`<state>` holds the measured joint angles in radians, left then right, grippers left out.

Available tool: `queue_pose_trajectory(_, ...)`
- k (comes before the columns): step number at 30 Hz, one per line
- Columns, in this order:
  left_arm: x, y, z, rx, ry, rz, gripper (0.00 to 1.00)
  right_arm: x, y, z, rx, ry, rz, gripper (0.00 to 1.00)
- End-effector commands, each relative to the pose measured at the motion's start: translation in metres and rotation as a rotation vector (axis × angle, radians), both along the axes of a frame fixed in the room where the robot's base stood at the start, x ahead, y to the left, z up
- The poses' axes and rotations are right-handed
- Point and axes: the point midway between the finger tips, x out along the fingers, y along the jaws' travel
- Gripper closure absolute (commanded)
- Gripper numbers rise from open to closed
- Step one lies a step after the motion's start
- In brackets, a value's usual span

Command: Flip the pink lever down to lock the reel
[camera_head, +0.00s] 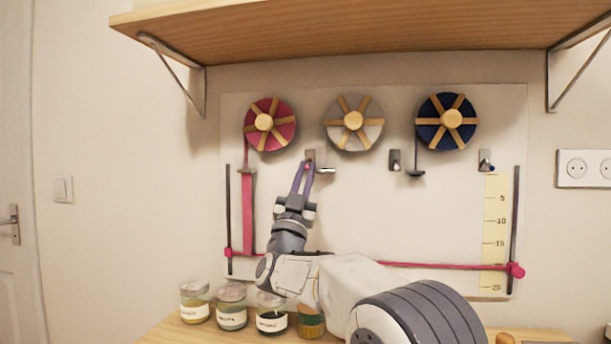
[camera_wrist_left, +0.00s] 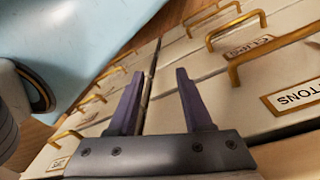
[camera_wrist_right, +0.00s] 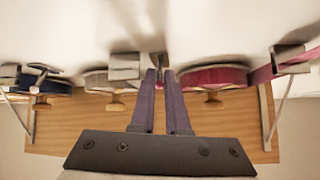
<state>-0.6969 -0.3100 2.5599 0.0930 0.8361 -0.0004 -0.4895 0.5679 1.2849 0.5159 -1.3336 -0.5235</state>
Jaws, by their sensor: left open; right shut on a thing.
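The pink reel (camera_head: 284,127) hangs at the left of the wall panel, with a pink ribbon (camera_head: 248,212) running down from it. My right gripper (camera_head: 305,165) reaches up to a small grey wall bracket right of and below that reel. Its fingers are nearly together on the lever (camera_head: 308,166), of which only a small reddish bit shows between the fingertips. The right wrist view shows the fingertips (camera_wrist_right: 160,72) closed at the bracket; they hide most of the lever. My left gripper (camera_wrist_left: 157,75) is open and empty, above drawer fronts with brass handles.
A white reel (camera_head: 370,132) and a blue reel (camera_head: 427,132) hang to the right, with brackets (camera_head: 394,160) below. A wooden shelf (camera_head: 350,30) overhangs the panel. A pink bar (camera_head: 440,266) crosses low. Several jars (camera_head: 232,315) stand on the table beneath.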

Motion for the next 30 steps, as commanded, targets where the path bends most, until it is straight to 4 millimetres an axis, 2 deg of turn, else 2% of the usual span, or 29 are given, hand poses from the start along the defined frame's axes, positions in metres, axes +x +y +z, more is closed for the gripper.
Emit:
queue_pose_trajectory(2,0.0,0.0,0.0,0.0,0.0,0.0,0.5,0.0,-0.001,-0.001,0.001,0.0,-0.002,1.0)
queue_pose_trajectory(3,0.0,0.0,0.0,0.0,0.0,0.0,0.5,0.0,-0.001,-0.001,0.001,0.0,-0.002,0.72)
queue_pose_trajectory(4,0.0,0.0,0.0,0.0,0.0,0.0,0.5,0.0,-0.001,-0.001,0.001,0.0,-0.002,0.6)
queue_pose_trajectory(14,0.0,0.0,0.005,0.0,0.0,0.0,0.5,0.0,-0.001,0.002,0.005,0.012,-0.003,0.6)
queue_pose_trajectory(17,0.0,0.0,0.015,0.0,0.0,0.0,0.5,-0.002,-0.001,0.007,0.011,0.043,-0.002,0.6)
queue_pose_trajectory(30,0.0,0.0,0.085,0.0,0.0,0.0,0.5,-0.008,0.0,0.024,0.064,0.304,-0.003,0.6)
